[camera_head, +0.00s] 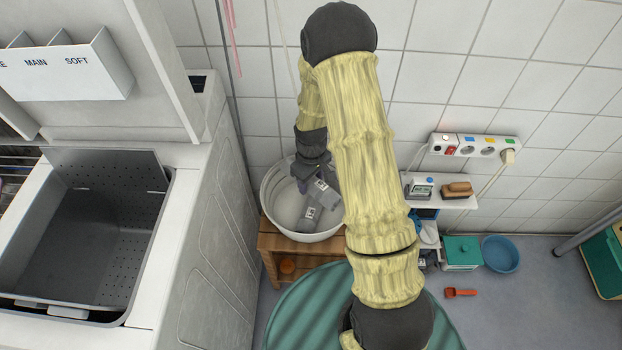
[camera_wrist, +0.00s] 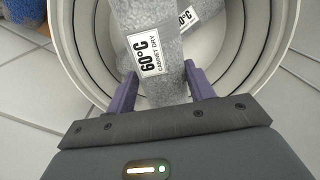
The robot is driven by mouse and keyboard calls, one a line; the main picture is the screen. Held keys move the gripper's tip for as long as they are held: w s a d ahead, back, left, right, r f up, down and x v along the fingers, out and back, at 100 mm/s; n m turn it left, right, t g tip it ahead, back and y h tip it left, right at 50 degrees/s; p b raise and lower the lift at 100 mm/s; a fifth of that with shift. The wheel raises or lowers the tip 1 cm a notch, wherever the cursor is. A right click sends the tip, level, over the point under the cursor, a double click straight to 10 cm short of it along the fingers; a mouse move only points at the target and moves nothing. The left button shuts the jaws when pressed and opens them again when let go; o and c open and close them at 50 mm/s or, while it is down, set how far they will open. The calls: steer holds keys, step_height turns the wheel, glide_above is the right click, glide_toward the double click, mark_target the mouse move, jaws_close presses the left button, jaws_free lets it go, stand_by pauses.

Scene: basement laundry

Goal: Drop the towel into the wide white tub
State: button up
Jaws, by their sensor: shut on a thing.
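The wide white tub (camera_head: 300,236) stands on a wooden stand beside the washing machine. My gripper (camera_head: 309,182) reaches down over the tub's opening. In the wrist view its purple fingers (camera_wrist: 160,84) are closed on a grey towel (camera_wrist: 168,78) with a white label reading 60°C. The tub wall (camera_wrist: 82,62) curves around the towel in that view. Another grey piece with a similar label (camera_wrist: 187,16) lies lower inside the tub; I cannot tell whether it is a separate towel. My arm partly hides the tub's right side in the head view.
An open top-loading washing machine (camera_head: 186,235) stands left of the tub. A green ribbed round surface (camera_head: 300,315) is in front. A small shelf (camera_head: 455,204) with a brush (camera_head: 457,189), a green box (camera_head: 462,252) and a blue basin (camera_head: 501,254) are to the right.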

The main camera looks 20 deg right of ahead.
steer(key=shift+f, duration=0.1)
steer(key=o, duration=1.1)
steer(key=shift+o, duration=0.2)
step_height(320, 180, up, 17)
steer(key=p, duration=0.4)
steer(key=shift+d, duration=0.1)
